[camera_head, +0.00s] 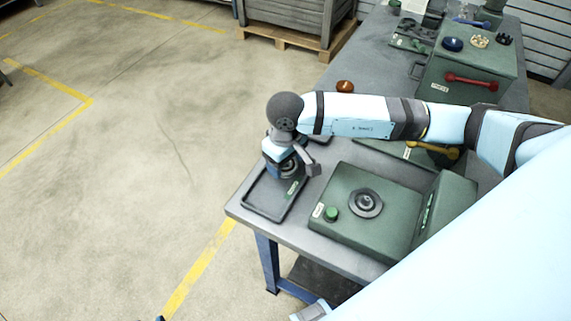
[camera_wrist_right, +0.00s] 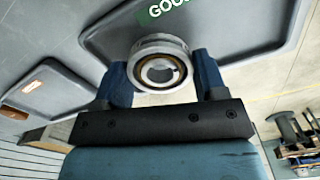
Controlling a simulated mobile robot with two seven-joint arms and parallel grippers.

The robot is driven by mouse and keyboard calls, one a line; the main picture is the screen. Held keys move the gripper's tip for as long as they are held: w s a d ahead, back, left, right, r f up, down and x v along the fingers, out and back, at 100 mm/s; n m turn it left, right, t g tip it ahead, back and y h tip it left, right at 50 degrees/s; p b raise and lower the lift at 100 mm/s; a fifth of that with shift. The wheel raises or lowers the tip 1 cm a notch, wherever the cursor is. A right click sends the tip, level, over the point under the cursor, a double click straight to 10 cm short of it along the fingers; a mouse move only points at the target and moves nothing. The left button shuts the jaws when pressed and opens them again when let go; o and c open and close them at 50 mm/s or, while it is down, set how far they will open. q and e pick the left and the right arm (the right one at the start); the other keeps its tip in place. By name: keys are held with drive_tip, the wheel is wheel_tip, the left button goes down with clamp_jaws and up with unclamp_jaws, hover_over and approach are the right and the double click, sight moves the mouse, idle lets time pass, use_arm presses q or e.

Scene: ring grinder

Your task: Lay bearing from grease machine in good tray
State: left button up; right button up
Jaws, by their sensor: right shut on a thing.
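The bearing (camera_wrist_right: 160,66) is a silver ring with a brownish inner band. In the right wrist view it sits between the blue fingers of my right gripper (camera_wrist_right: 160,78), which is shut on it. The good tray (camera_wrist_right: 240,42) is dark grey with a green "GOOD" label, and the bearing is in front of it in this view. In the head view my right gripper (camera_head: 284,166) is over the far end of the good tray (camera_head: 262,206); I cannot tell whether the bearing touches it. The green machine (camera_head: 338,232) has a round metal seat and a green button. My left gripper is not in view.
A second tray (camera_wrist_right: 42,92) with a red-orange label is beside the good tray. A green machine with a red handle (camera_head: 470,80) stands farther back on the grey table (camera_head: 240,210). An orange-brown round thing (camera_head: 345,87) lies behind my arm. The table edge is close to the good tray.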

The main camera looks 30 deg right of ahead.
wheel_tip(320, 180, down, 2)
drive_tip(key=shift+f, duration=0.1)
drive_tip(key=shift+f+b, duration=0.2)
drive_tip(key=shift+b, duration=0.15)
drive_tip(key=o, duration=1.1)
drive_tip(key=shift+r, duration=0.1)
